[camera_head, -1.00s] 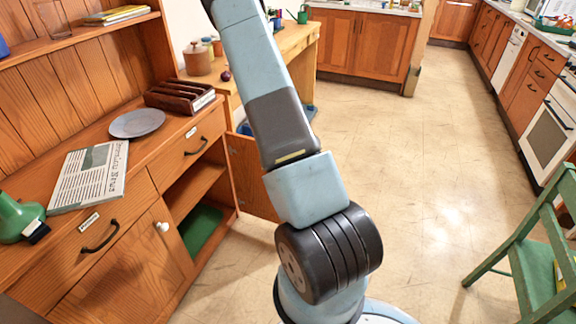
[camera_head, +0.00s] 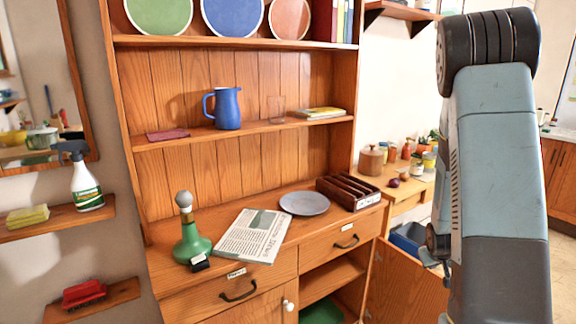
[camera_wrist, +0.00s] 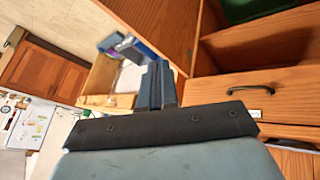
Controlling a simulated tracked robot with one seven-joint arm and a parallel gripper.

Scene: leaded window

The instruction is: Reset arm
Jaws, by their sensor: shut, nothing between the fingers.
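My gripper (camera_wrist: 157,82) shows in the wrist view with its two dark fingers together and nothing between them. It points towards the open lower part of the wooden dresser, with the open cabinet door (camera_wrist: 158,22) beyond the fingers. In the head view my bent arm fills the right side, and the gripper is mostly hidden behind it.
The dresser top holds a green bottle-like object (camera_head: 191,247), a newspaper (camera_head: 252,236), a grey plate (camera_head: 304,203) and a dark rack (camera_head: 347,191). The open dresser door (camera_head: 402,285) juts out near my arm. A blue bin (camera_head: 408,240) stands behind it.

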